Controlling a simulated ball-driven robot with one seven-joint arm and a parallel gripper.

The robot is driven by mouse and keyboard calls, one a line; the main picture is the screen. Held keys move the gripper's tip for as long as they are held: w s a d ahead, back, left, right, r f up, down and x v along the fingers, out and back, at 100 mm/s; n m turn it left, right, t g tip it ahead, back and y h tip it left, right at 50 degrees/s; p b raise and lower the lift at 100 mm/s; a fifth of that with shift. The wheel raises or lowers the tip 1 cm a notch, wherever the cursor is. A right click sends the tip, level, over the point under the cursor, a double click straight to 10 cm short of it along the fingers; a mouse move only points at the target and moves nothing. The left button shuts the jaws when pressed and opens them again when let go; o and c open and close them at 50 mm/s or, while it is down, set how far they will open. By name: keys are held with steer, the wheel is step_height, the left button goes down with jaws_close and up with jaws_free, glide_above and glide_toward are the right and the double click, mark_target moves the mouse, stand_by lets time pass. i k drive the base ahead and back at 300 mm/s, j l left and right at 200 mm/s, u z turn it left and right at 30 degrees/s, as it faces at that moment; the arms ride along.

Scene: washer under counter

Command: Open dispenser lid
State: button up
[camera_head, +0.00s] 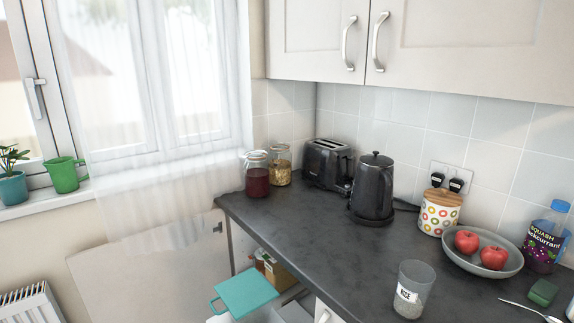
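A teal lid (245,291) with a small loop handle at its left side shows low in the picture, in the open space under the counter. It looks flat and slightly tilted, over something white that is mostly cut off by the bottom edge. I cannot tell for sure that this is the dispenser's lid, or whether it is latched. No other dispenser is clearly visible. My gripper is not in view.
A pale cabinet door (150,280) stands open at the left. A brown box (275,268) sits behind the teal lid. The dark counter (310,220) holds a kettle (373,188), toaster (328,163), jars, a fruit bowl (482,264) and a clear container (412,290).

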mark_target(243, 293)
steer(key=i+j, duration=0.25)
steer(key=i, duration=0.2)
steer(key=i+j+u, duration=0.15)
steer(key=i+j, duration=0.15)
steer(key=i, duration=0.15)
